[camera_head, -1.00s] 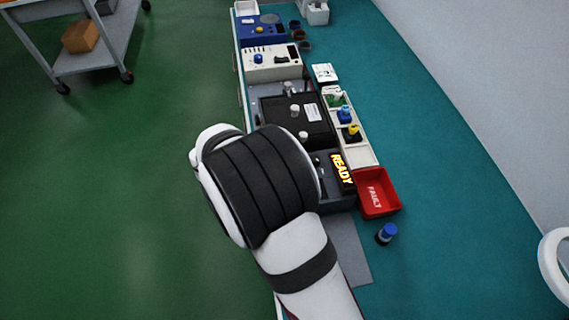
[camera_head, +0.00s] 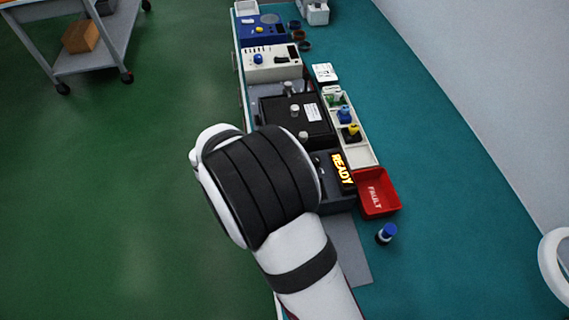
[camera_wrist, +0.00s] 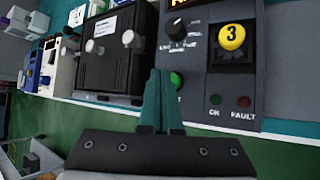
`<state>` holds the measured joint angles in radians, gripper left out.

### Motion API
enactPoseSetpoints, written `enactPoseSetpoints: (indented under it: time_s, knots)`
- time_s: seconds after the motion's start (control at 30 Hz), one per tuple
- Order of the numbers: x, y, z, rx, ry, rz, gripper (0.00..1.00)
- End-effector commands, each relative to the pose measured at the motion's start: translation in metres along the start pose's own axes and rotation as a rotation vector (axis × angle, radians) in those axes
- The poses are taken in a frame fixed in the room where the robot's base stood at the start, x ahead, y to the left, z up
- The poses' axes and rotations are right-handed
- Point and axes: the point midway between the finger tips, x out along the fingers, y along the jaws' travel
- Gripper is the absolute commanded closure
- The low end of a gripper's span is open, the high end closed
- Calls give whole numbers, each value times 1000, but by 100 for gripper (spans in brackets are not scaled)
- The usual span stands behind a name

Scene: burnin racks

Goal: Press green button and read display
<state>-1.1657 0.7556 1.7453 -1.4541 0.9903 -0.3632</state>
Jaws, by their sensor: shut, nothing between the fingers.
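My gripper (camera_wrist: 160,78) is shut and empty in the wrist view, its teal fingers pointing at the dark control panel (camera_wrist: 195,57). The green button (camera_wrist: 177,80) is just right of the fingertips and partly behind them; I cannot tell whether they touch. The display (camera_head: 342,170) glows "READY" in yellow-orange in the head view. In the wrist view only its lower edge (camera_wrist: 182,2) shows at the top. In the head view my arm hides the gripper and the green button.
Right of the button are a yellow cap marked 3 (camera_wrist: 232,37), with OK (camera_wrist: 215,99) and FAULT (camera_wrist: 243,102) lamps below. A black knob (camera_wrist: 176,29) is above. A black box (camera_head: 290,120), red FAULT bin (camera_head: 392,207) and blue-capped item (camera_head: 386,234) stand nearby.

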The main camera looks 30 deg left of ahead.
Motion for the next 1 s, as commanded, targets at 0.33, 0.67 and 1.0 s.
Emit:
enactPoseSetpoints:
  time_s: [0.33, 0.67, 1.0]
  knots:
    - [2, -2, -2, -1, 0, 0, 100]
    - [6, -4, -4, 0, 0, 0, 100]
    - [8, -5, -6, -1, 0, 0, 100]
